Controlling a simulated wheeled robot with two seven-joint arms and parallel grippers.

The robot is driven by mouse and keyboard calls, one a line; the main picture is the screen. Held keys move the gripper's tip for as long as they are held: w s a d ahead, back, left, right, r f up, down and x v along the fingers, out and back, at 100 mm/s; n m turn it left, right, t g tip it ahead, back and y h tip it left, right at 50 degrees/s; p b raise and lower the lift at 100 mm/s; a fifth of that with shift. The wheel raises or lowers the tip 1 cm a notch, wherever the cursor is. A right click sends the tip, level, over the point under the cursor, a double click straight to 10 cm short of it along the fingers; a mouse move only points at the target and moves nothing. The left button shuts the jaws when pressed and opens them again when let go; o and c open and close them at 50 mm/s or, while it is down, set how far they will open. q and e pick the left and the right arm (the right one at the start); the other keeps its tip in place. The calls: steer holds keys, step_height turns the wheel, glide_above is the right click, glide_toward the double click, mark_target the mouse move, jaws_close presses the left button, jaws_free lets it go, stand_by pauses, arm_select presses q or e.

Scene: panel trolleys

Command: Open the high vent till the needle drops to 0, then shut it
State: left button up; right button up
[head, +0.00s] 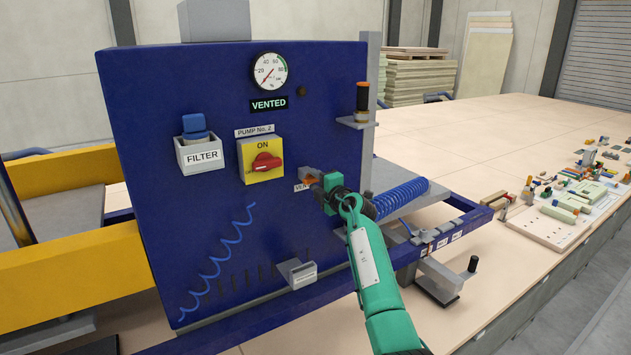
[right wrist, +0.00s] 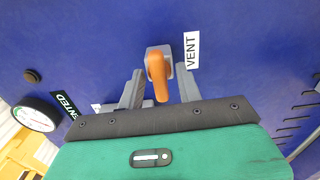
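The orange vent lever (right wrist: 157,77) sits on a grey mount beside a VENT label (right wrist: 192,50) on the blue panel. In the head view the lever (head: 310,181) is partly hidden by my right gripper (head: 322,186). In the right wrist view the fingers of my right gripper (right wrist: 160,88) stand apart, one on each side of the lever, with gaps showing. The round gauge (head: 270,71) has its red needle pointing to the lower left, near the low end of the scale. The display (head: 269,104) under it reads VENTED. My left gripper is not in view.
A yellow plate (head: 261,171) with a red switch, marked ON, is left of the vent. A FILTER box (head: 200,154) is farther left. A blue coiled hose (head: 402,197) lies right of my gripper. A long table (head: 480,130) with small parts extends right.

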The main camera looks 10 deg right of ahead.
steer(key=v, duration=0.7)
